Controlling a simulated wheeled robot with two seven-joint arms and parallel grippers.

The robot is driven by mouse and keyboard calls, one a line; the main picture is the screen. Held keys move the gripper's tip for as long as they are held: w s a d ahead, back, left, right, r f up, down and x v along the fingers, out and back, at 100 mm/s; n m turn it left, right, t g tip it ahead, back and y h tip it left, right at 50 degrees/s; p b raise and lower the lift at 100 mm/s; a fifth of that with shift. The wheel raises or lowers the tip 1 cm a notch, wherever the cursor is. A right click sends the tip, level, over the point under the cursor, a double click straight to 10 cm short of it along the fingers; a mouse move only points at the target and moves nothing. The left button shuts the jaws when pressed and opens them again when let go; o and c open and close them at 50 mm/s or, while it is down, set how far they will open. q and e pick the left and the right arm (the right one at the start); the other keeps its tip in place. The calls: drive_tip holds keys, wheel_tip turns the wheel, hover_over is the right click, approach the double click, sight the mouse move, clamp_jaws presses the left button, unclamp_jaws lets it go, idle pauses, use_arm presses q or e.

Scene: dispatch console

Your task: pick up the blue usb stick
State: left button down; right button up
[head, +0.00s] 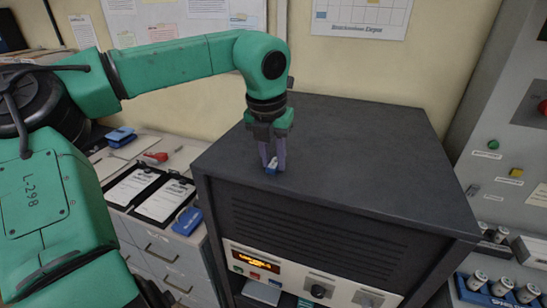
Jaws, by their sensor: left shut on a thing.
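The blue usb stick (271,168) is small, with a blue body and a pale part, and shows at the top left of the dark grey console cabinet (350,150). My left gripper (271,164) points down over it and is shut on it, with a finger on each side. The stick is at or just above the cabinet top; I cannot tell whether it touches. The fingers hide part of it. My right gripper is not in view.
A lower counter on the left holds clipboards (133,187), a blue object (187,221) and a red-handled tool (156,157). A panel with buttons stands at the right, above a blue tray (470,291) with several cylinders. The rest of the cabinet top is clear.

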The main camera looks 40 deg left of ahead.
sight(274, 164)
use_arm(q)
drive_tip(key=shift+w+p+v, duration=0.2)
drive_tip(key=shift+p+v, duration=0.45)
drive_tip(key=shift+v, duration=0.25)
drive_tip(key=shift+w+p+v, duration=0.15)
drive_tip(key=shift+p+v, duration=0.45)
drive_tip(key=shift+v, duration=0.25)
drive_tip(key=shift+w+p+v, duration=0.2)
drive_tip(key=shift+p+v, duration=0.45)
drive_tip(key=shift+v, duration=0.25)
drive_tip(key=shift+a+r+p, duration=0.2)
drive_tip(key=shift+r+p, duration=0.1)
drive_tip(key=shift+r, duration=0.8)
